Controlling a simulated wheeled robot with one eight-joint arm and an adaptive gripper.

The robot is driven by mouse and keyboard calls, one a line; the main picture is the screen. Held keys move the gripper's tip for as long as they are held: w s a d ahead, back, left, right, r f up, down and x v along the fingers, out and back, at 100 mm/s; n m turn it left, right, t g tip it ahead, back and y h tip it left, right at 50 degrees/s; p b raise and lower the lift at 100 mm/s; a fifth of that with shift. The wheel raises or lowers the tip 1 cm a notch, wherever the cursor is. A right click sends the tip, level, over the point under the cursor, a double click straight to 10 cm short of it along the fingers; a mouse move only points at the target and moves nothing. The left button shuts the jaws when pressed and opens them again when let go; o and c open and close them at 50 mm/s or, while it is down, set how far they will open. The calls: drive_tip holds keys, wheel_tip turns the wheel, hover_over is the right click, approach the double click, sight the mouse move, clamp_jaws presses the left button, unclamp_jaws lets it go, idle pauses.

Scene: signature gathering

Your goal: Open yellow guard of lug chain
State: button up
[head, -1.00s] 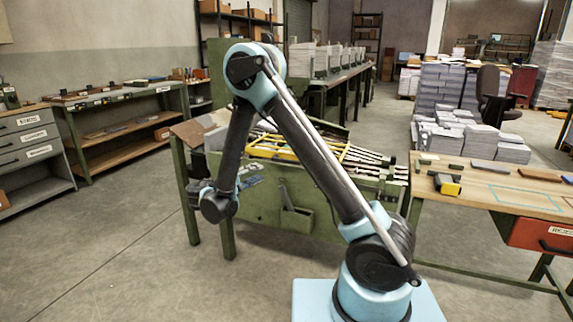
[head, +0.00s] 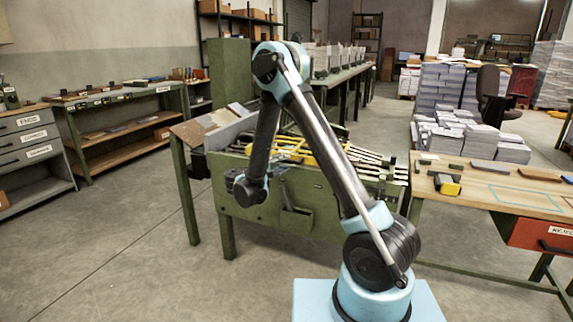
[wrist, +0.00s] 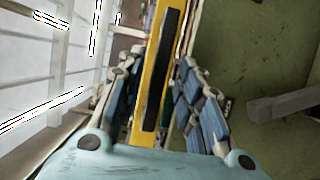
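The yellow guard (head: 296,153) lies over the lug chain on top of the green machine, partly hidden behind my arm in the head view. In the wrist view a yellow bar (wrist: 153,85) with a black strip along it runs lengthwise through the middle. My gripper (wrist: 160,92) is open, with one blue-padded finger on each side of this bar in the picture. I cannot tell whether the fingers touch it or how far beyond them it lies. In the head view my gripper (head: 278,171) is small and dark at the machine's front side.
Pale rails (wrist: 60,70) fill the wrist view's left. A wooden table (head: 490,182) stands to the right. The floor at left is clear.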

drive_tip(key=shift+x, duration=1.15)
drive_tip(key=shift+c, duration=0.5)
clamp_jaws()
drive_tip(key=shift+d, duration=0.15)
drive_tip(key=shift+r, duration=0.1)
